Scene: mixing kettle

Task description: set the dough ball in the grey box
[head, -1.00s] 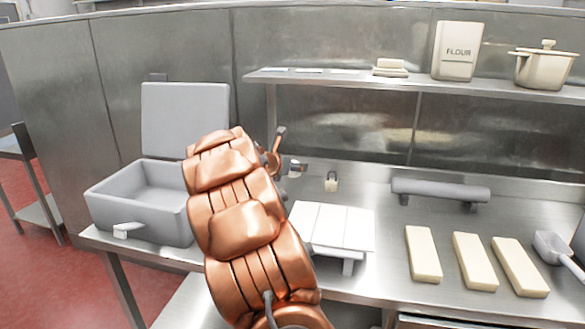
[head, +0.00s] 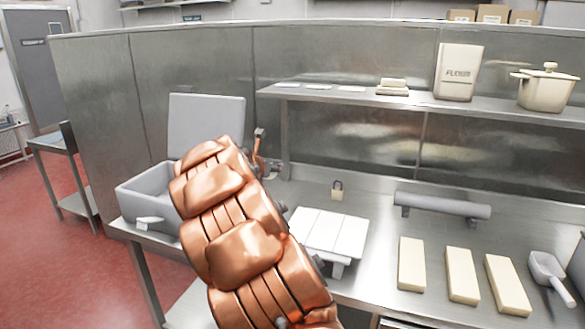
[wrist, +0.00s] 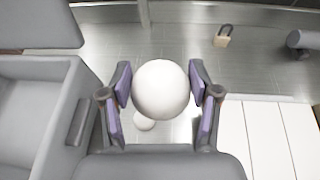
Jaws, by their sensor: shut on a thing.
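A white dough ball (wrist: 160,89) sits between the two purple-padded fingers of my gripper (wrist: 160,82) in the wrist view. My gripper is shut on it. A smaller white round shape (wrist: 144,123) shows below the ball; I cannot tell whether it is another ball or a reflection. The grey box (wrist: 62,128) is at the left of the wrist view, beside my gripper, with its lid raised. In the head view the grey box (head: 140,196) stands at the counter's left end, its right part hidden behind my arm. The dough ball is hidden there.
A white slatted board (head: 328,232) lies right of my arm. A padlock (head: 337,191) stands behind it, and a grey roller (head: 442,205) is farther right. Several pale bars (head: 411,264) and a scoop (head: 548,272) lie at the right. A shelf (head: 430,101) runs above the counter.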

